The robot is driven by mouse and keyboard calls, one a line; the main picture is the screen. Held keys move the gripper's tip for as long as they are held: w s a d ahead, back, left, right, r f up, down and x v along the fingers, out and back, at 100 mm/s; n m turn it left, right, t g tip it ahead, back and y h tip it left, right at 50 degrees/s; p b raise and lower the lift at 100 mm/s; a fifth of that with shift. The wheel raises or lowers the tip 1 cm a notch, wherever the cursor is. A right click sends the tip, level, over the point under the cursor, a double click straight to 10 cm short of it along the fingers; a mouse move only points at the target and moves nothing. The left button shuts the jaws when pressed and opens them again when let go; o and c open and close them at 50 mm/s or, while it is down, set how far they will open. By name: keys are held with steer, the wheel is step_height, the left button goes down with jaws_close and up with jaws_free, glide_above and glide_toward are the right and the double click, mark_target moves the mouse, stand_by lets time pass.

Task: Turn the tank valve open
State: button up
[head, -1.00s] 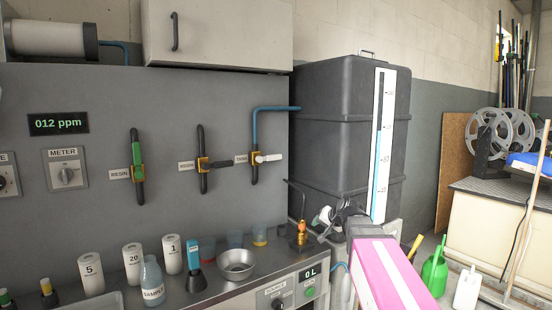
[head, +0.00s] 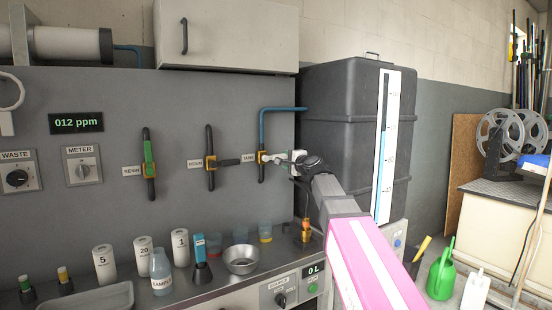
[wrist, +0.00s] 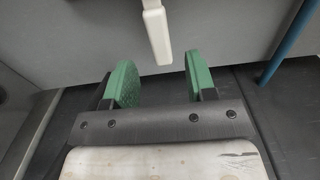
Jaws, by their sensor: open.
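The tank valve has a white lever handle (head: 267,157) on a vertical dark pipe, right of the TANK label (head: 248,158). The handle lies level, sticking out to the right from the pipe. In the wrist view, the handle (wrist: 157,35) hangs in from the top, its end just ahead of the gap between the fingertips. My gripper (wrist: 160,76) is open, with a green pad on each side and nothing between them. In the head view my gripper (head: 289,157) is at the handle's right end and hides part of it. I cannot tell if they touch.
Two more valves stand left: one with a black level handle (head: 230,161), one with a green upright handle (head: 148,150). A blue pipe (head: 262,122) runs above to the dark tank (head: 340,110). Bottles and a metal bowl (head: 240,262) stand on the counter below.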

mark_target(281, 157)
steer(key=x, duration=0.8)
steer(key=shift+w+a, duration=0.15)
steer(key=shift+w, duration=0.05)
steer(key=shift+c, duration=0.3)
jaws_close()
